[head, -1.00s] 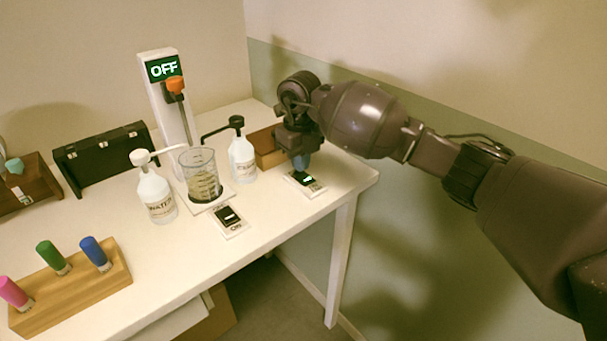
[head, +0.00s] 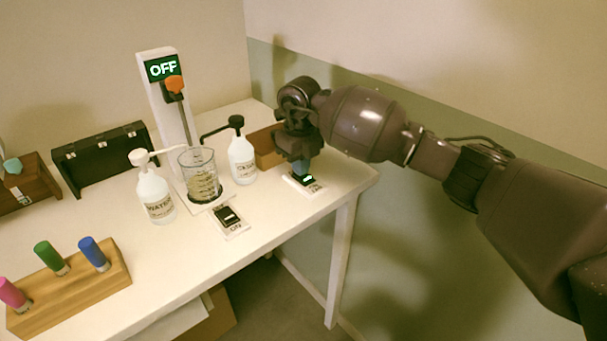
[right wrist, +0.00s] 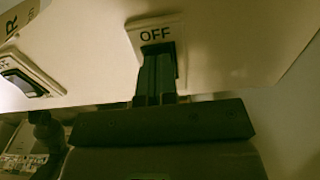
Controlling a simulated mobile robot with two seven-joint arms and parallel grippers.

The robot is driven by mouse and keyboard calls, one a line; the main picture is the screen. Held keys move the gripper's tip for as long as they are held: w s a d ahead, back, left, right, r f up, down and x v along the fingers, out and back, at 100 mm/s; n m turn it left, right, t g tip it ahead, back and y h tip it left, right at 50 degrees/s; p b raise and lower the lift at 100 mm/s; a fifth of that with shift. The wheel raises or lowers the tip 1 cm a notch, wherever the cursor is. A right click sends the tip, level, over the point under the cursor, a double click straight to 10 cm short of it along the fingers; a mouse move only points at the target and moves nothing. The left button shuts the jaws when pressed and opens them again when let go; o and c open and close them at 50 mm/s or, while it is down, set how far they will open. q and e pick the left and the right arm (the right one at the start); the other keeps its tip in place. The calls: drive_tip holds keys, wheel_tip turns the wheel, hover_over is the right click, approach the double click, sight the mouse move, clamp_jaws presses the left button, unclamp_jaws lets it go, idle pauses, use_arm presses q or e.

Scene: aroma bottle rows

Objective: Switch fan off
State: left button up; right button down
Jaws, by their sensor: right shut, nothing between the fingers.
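The mixing stand (head: 170,90) is a white column at the back of the table. Its green display (head: 162,68) reads OFF, with an orange knob-like part (head: 174,85) below it. My left gripper is not in view.
A second switch plate (head: 229,221) marked ON lies in front of the glass beaker (head: 200,178). Two white pump bottles (head: 155,196) (head: 242,160) flank the beaker. A brown box (head: 266,150) stands behind my right gripper. A wooden rack (head: 75,290) holds colored vials.

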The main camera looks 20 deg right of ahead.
drive_tip(key=shift+r+p, duration=0.9)
drive_tip(key=shift+r, duration=1.15)
drive_tip(key=shift+r+p, duration=0.55)
drive_tip(key=shift+r, duration=0.95)
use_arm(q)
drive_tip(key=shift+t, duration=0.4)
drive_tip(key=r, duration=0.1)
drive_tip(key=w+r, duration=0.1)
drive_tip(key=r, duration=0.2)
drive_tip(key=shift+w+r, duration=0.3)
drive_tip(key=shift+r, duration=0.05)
use_arm(e)
drive_tip(key=shift+f, duration=0.1)
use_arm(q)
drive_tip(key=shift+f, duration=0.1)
